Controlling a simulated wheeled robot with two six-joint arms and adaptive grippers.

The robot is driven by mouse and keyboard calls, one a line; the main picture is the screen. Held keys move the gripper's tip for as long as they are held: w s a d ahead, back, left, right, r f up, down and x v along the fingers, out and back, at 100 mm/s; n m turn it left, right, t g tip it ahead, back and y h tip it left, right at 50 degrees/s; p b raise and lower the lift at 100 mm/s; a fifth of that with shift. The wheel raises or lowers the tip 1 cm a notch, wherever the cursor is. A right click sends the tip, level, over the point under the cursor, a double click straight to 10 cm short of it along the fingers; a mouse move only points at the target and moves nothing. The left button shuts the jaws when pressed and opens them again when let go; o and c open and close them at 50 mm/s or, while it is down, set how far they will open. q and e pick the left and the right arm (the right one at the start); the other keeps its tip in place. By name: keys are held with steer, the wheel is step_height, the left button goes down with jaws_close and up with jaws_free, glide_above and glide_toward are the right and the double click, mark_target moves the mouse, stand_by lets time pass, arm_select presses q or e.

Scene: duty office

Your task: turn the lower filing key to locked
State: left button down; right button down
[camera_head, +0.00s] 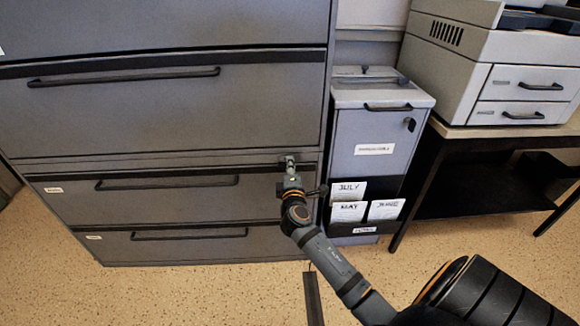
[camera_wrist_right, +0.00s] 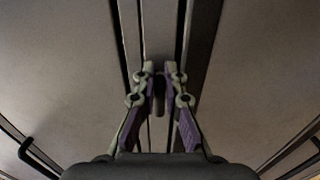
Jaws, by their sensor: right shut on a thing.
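The grey filing cabinet (camera_head: 170,110) fills the left of the head view. My right gripper (camera_head: 290,167) is at the cabinet's right edge, at the height of the strip above the lower drawers. In the right wrist view its fingertips (camera_wrist_right: 160,74) are close together, shut on a small dark piece, the lower filing key (camera_wrist_right: 159,84). The gripper hides most of the key in the head view. Its turned angle is hard to tell, and I can read no lock marking. My left gripper is not in view.
A smaller grey cabinet (camera_head: 353,132) with month-labelled papers (camera_head: 348,211) in a dark front holder stands just right of my right arm. A printer (camera_head: 500,75) sits on a dark-legged table (camera_head: 470,131). Long drawer handles (camera_head: 125,77) jut from the filing cabinet.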

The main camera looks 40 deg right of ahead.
steer(key=shift+f, duration=0.1)
steer(key=c, duration=1.4)
jaws_free()
steer(key=v, duration=1.2)
steer(key=shift+s, duration=0.1)
